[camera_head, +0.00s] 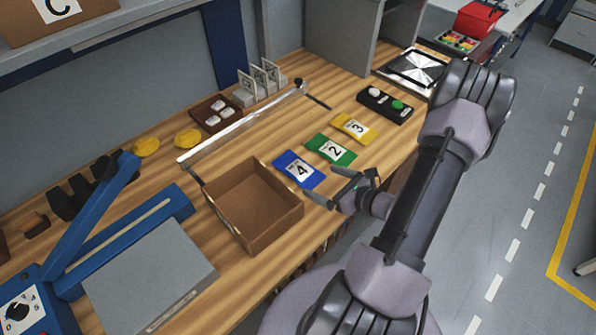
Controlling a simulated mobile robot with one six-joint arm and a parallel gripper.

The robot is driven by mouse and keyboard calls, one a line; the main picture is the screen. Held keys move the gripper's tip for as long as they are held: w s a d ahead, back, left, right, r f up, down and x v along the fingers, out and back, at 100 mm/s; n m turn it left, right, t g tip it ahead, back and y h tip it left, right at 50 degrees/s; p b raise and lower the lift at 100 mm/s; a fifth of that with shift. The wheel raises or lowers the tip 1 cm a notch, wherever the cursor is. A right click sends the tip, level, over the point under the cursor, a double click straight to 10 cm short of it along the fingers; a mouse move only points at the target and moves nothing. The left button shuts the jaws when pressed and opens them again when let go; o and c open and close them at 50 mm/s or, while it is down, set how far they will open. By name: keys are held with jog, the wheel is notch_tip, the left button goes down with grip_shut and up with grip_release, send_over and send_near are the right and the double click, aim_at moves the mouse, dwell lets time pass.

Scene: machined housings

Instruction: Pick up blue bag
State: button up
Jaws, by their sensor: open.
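The blue bag (299,169) lies flat on the wooden table, with a white label reading 4. My gripper (331,184) is at its lower right, close to the bag's near right corner, with its fingers spread and nothing between them. I cannot tell whether a finger touches the bag. The green bag (331,150) with label 2 and the yellow bag (353,128) with label 3 lie in a row beyond the blue bag.
An open brown box (252,205) stands just left of the blue bag. A long metal bar (243,121) runs behind the bags. A black button box (385,104) is at the far right. A blue sealing machine (130,245) takes up the left side.

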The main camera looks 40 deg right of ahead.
aim_at(301, 170)
jog(key=x, duration=0.3)
jog(key=b+x, duration=0.1)
jog(key=x, duration=0.2)
jog(key=b+x, duration=0.1)
jog(key=x, duration=0.2)
jog(key=shift+w+d, duration=0.1)
jog(key=shift+d, duration=0.2)
jog(key=c, duration=1.5)
jog(key=shift+r, duration=0.15)
